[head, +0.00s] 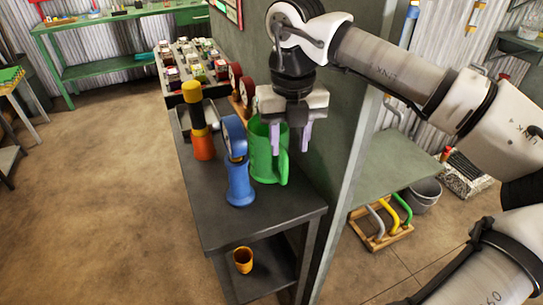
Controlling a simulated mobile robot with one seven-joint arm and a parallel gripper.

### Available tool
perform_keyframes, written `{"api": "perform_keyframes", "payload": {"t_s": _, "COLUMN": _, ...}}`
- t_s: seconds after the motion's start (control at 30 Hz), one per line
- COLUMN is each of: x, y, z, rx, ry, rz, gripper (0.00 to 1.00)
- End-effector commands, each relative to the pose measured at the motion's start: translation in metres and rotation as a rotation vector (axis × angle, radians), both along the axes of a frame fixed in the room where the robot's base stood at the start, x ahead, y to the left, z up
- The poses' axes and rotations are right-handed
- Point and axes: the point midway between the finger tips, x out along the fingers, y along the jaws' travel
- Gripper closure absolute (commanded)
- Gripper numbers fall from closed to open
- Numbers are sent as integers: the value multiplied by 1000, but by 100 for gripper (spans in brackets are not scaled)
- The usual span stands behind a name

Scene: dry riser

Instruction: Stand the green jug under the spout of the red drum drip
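The green jug (263,163) stands upright on the dark bench (260,215), its handle toward me. My gripper (291,148) points down at the jug's right side, with its two pale purple fingers apart. The left finger overlaps the jug's front in the picture, and the right finger is just past its right edge. I cannot tell whether either finger touches the jug. Two dark red round things (247,90) stand on a wooden base behind, partly hidden by my gripper. I cannot tell whether one is the red drum drip, and no spout shows.
A blue stand with a round head (239,180) is close left of the jug. An orange, yellow and black bottle-like thing (203,147) stands farther left. A grey-green wall (345,100) rises close on the right. The bench's front end is clear. An orange cup (243,260) sits on the lower shelf.

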Motion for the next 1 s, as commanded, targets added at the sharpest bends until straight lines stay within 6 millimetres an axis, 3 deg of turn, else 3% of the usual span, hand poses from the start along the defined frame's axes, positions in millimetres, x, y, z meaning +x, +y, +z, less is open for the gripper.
{"api": "perform_keyframes", "payload": {"t_s": 0.1, "x": 0, "y": 0, "z": -21, "rx": 2, "ry": 2, "rz": 1, "gripper": 61}}
{"api": "perform_keyframes", "payload": {"t_s": 0.43, "x": 2, "y": 3, "z": -49, "rx": 2, "ry": 1, "rz": 3, "gripper": 61}}
{"api": "perform_keyframes", "payload": {"t_s": 0.7, "x": 6, "y": 5, "z": -87, "rx": 1, "ry": 0, "rz": 0, "gripper": 61}}
{"api": "perform_keyframes", "payload": {"t_s": 1.0, "x": 6, "y": 5, "z": -92, "rx": 1, "ry": -2, "rz": 0, "gripper": 62}}
